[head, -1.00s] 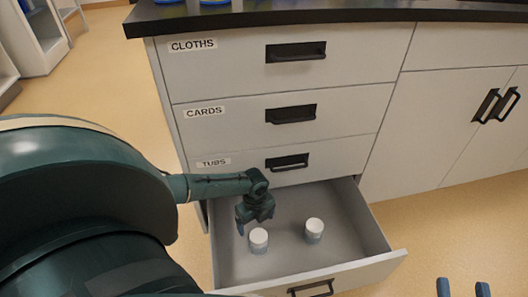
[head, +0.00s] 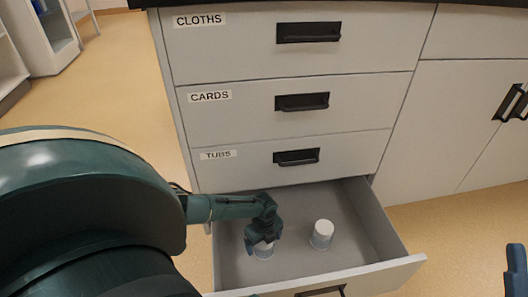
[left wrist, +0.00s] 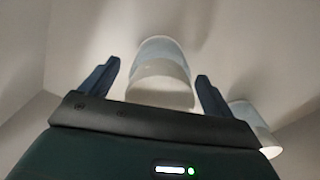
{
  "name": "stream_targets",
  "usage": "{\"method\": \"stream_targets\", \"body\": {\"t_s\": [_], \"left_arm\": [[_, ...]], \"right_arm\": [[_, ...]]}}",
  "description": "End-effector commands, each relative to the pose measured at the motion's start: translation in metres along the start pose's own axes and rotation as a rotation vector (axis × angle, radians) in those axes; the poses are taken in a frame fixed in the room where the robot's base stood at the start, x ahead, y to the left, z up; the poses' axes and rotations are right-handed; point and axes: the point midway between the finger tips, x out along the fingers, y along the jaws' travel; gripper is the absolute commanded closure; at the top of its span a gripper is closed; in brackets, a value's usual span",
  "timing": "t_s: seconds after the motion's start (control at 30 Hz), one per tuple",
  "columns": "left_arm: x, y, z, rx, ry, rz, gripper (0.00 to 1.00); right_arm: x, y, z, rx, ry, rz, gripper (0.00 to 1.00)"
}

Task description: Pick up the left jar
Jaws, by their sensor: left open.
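The left jar (head: 263,252) is a small pale jar with a white lid, standing in the open drawer, partly hidden by my left gripper (head: 262,240). In the left wrist view the left jar (left wrist: 161,68) shows between the two spread fingers of my left gripper (left wrist: 158,70). The fingers are open, with a visible gap on each side of the jar. A similar right jar (head: 321,235) stands to its right, and it also shows at the right of the left wrist view (left wrist: 255,125). One blue finger of my right gripper (head: 515,272) shows at the right edge.
The open drawer (head: 395,235) has low walls around the jars and bare floor around them. Above it are shut drawers labelled CLOTHS, CARDS and TUBS (head: 218,155) with black handles. A shut cabinet (head: 450,130) stands to the right.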

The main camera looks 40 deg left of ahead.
Motion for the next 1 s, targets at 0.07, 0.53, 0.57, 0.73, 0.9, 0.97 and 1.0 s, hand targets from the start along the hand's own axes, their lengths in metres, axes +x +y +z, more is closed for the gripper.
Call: {"method": "stream_targets", "body": {"t_s": [0.07, 0.53, 0.57, 0.73, 0.9, 0.97, 1.0], "left_arm": [[-0.0005, -0.0002, 0.0001, 0.0, 0.0, 0.0, 0.12], [-0.0007, 0.0003, 0.0002, 0.001, 0.0, 0.001, 0.41], [-0.0007, 0.0003, 0.0001, 0.001, 0.0, 0.001, 0.44], [-0.0006, 0.0004, 0.0002, 0.0, 0.0, 0.001, 0.57], [-0.0007, 0.0004, 0.0003, 0.0, -0.001, 0.001, 0.6], [-0.0011, 0.0004, 0.0003, 0.0, -0.001, 0.001, 0.6], [-0.0025, 0.0003, 0.0004, 0.0, -0.001, 0.001, 0.6]], "right_arm": [[0.0004, 0.0003, -0.001, -0.002, 0.002, 0.0, 0.64], [0.0003, 0.0001, -0.0005, 0.0, 0.0, 0.0, 0.64], [0.0003, 0.0001, -0.0005, 0.0, 0.0, 0.0, 0.64], [0.0003, 0.0, -0.0003, 0.0, -0.001, 0.0, 0.64], [0.0003, 0.0, -0.0002, 0.0, -0.001, 0.0, 0.64], [0.0005, 0.0001, -0.0004, 0.0, -0.001, 0.0, 0.64], [0.0011, 0.0004, -0.0013, 0.001, -0.001, 0.0, 0.64]]}}
